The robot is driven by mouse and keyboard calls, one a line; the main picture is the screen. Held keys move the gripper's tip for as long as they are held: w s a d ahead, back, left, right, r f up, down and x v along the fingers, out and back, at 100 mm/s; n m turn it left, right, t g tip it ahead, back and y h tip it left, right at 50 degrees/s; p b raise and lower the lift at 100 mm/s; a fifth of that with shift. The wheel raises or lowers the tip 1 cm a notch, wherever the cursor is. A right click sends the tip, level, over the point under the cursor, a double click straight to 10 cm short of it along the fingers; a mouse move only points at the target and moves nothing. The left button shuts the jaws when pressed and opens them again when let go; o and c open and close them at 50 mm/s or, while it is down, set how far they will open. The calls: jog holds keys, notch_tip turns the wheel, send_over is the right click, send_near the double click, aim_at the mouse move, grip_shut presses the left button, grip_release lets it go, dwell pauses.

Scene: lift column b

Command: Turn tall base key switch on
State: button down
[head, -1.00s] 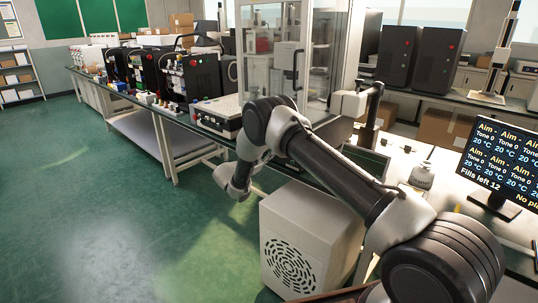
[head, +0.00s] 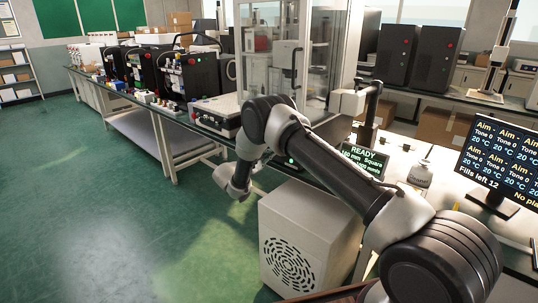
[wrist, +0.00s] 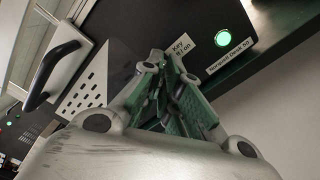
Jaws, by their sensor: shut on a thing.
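In the wrist view my gripper (wrist: 168,64) is shut at a dark panel (wrist: 205,14), beside a white label (wrist: 182,52) reading "Key" and "on". Its fingers hide the key between them. To the right on the panel a round green lamp (wrist: 223,38) is lit, above a second white label (wrist: 228,55). In the head view my arm blocks the key and my fingertips. A small green light (head: 291,161) shows on the dark base there.
A beige box with a round vent (head: 308,240) stands on the floor below my arm. A glass-fronted cabinet (head: 315,60) stands behind it. A monitor (head: 500,160) is on the right bench. The green floor (head: 100,220) at left is clear.

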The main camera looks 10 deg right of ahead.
dwell(0.4)
jog(key=c, duration=1.6)
grip_release()
jog(key=shift+c, duration=0.2)
jog(key=v, duration=1.2)
